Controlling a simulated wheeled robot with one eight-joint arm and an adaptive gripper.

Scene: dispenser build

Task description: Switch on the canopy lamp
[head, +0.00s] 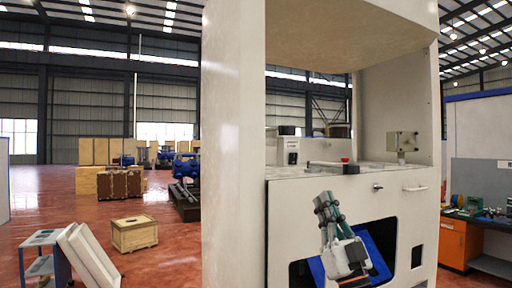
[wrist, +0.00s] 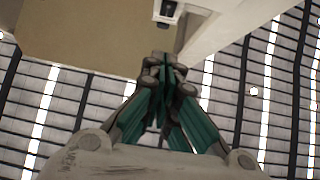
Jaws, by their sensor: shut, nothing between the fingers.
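The dispenser's canopy (head: 345,35) is the beige panel overhanging the white cabinet's recess; no lit lamp shows beneath it. A beige panel (wrist: 90,35), seemingly the canopy's underside, fills the upper left of the wrist view. A small white fitting with a dark face (wrist: 167,12) shows at the top edge there, partly cut off; I cannot tell if it is the lamp or its switch. My gripper (head: 326,200) points upward in front of the cabinet, below the counter. In the wrist view its fingers (wrist: 165,65) are together and empty, apart from the fitting.
The counter (head: 335,170) carries a white box with a dark label (head: 292,151), a red knob (head: 345,159) and a metal bracket (head: 402,141). A white pillar (head: 232,150) stands left of the recess.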

